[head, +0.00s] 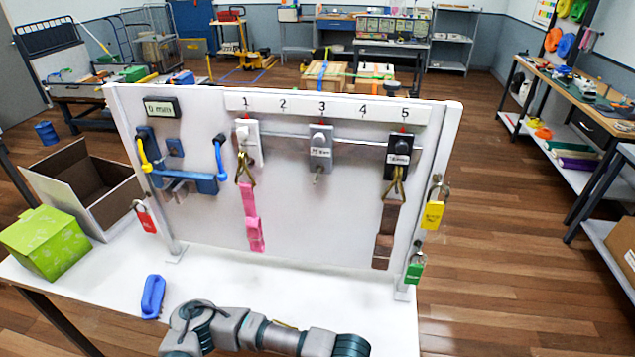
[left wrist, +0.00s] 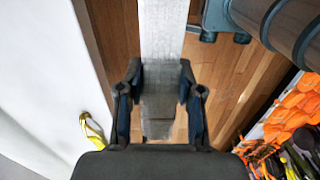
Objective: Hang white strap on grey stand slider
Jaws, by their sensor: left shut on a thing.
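In the left wrist view the white strap (left wrist: 162,30) is a pale, flat band running up out of the picture. My left gripper (left wrist: 160,85) is shut on it, with a finger on each side; the band looks darker and greyer between them. In the head view the grey slider (head: 320,146) sits under number 3 on the white board, its hook (head: 318,173) bare. Part of my left arm crosses the bottom of that view, in front of the board, but its gripper and the strap cannot be made out there. My right gripper is not in view.
A white slider (head: 247,140) under 1 carries a pink strap (head: 251,215). A black slider (head: 398,157) under 5 carries a brown strap (head: 385,235). Padlocks hang at the board's edges. A blue object (head: 153,297), green box (head: 45,243) and open carton (head: 112,212) are left.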

